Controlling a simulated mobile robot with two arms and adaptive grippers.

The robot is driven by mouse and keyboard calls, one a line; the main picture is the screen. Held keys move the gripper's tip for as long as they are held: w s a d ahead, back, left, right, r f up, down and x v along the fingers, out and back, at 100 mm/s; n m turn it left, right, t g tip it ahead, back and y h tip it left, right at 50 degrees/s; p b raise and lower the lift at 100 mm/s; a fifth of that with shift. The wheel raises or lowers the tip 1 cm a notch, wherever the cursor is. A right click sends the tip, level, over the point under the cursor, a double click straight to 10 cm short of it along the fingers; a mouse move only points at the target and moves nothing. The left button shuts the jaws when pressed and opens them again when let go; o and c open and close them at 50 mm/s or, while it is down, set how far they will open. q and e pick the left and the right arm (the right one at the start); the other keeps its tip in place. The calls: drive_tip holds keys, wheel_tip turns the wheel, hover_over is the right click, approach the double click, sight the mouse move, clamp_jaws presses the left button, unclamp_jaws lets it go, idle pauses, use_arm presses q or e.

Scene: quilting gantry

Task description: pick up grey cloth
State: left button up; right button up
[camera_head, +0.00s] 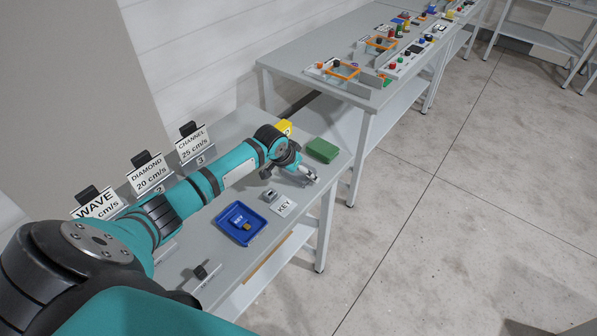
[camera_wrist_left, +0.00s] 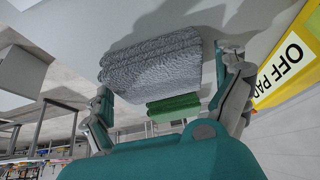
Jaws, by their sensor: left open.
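The grey cloth (camera_wrist_left: 150,62) shows in the left wrist view as a folded, textured grey stack. It lies in the space between the two fingers of my left gripper (camera_wrist_left: 165,78), which is open. I cannot tell whether either finger touches it. In the head view my left gripper (camera_head: 307,174) is over the near table's right end, and I cannot make out the grey cloth there; the gripper and arm seem to hide it. My right gripper is in neither view.
A green block (camera_head: 322,150) lies beside the gripper, also in the wrist view (camera_wrist_left: 174,107). A yellow sign (camera_head: 285,127) stands behind. A blue tray (camera_head: 241,222), a KEY label (camera_head: 283,207) and sign stands (camera_head: 147,172) share the table. A farther table (camera_head: 310,52) holds several small parts.

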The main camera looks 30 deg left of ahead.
use_arm(q)
drive_tip(key=c, duration=0.8)
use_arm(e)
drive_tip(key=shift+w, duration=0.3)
use_arm(q)
drive_tip(key=shift+o, duration=0.2)
drive_tip(key=shift+r+b, duration=0.3)
drive_tip(key=shift+r, duration=0.3)
wheel_tip(320, 180, up, 2)
drive_tip(key=shift+r+b, duration=0.2)
drive_tip(key=shift+b, duration=0.35)
drive_tip(key=s+d, duration=0.1)
drive_tip(key=s, duration=0.3)
drive_tip(key=s+d+b, duration=0.1)
drive_tip(key=s+d, duration=0.1)
drive_tip(key=s, duration=0.3)
drive_tip(key=s+d+r+b, duration=0.1)
drive_tip(key=s, duration=0.4)
drive_tip(key=shift+d+r, duration=0.1)
drive_tip(key=shift+d, duration=0.25)
drive_tip(key=shift+s+d+r+b, duration=0.2)
drive_tip(key=shift+s+b, duration=0.1)
drive_tip(key=shift+s, duration=0.35)
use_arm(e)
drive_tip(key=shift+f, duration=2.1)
